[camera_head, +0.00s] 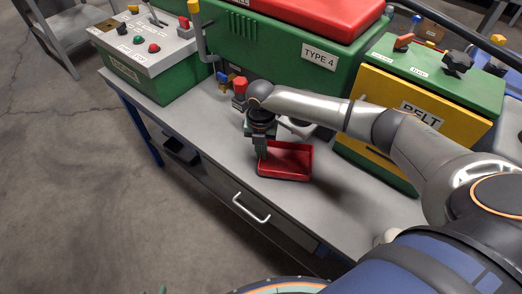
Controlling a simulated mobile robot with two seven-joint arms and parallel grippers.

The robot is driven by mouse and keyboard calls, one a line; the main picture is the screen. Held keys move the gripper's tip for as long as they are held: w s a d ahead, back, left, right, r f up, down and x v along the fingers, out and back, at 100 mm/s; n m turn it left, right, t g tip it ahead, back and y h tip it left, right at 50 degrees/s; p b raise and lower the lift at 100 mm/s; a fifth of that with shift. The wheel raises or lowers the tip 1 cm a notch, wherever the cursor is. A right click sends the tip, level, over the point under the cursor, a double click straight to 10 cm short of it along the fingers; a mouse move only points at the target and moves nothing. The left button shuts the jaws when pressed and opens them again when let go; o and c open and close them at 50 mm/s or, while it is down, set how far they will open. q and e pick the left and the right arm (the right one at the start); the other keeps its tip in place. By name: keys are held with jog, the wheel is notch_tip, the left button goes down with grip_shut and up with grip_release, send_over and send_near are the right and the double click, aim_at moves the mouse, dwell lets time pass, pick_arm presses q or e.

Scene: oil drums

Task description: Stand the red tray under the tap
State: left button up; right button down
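The red tray (290,161) is a shallow open box near the front edge of the grey workbench, below the green TYPE 4 machine. It looks level and empty. My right gripper (261,153) points down at the tray's left wall, its fingers close together and apparently shut on that wall. The arm hides part of the area behind the tray. A fitting with a red block (240,86) and blue and brass parts sits low on the machine's front and may be the tap. It is left of and behind the tray. My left gripper is not clearly in view.
A control box (147,62) with buttons stands at the left of the workbench (190,122). A yellow and green BELT machine (411,110) stands at the right. A drawer with a handle (250,208) is in the bench front. The bench left of the tray is clear.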

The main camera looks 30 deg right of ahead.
jog(key=shift+f, duration=0.35)
jog(key=c, duration=1)
grip_release()
notch_tip(320, 180, up, 13)
jog(key=shift+f+p, duration=0.2)
jog(key=shift+p, duration=0.25)
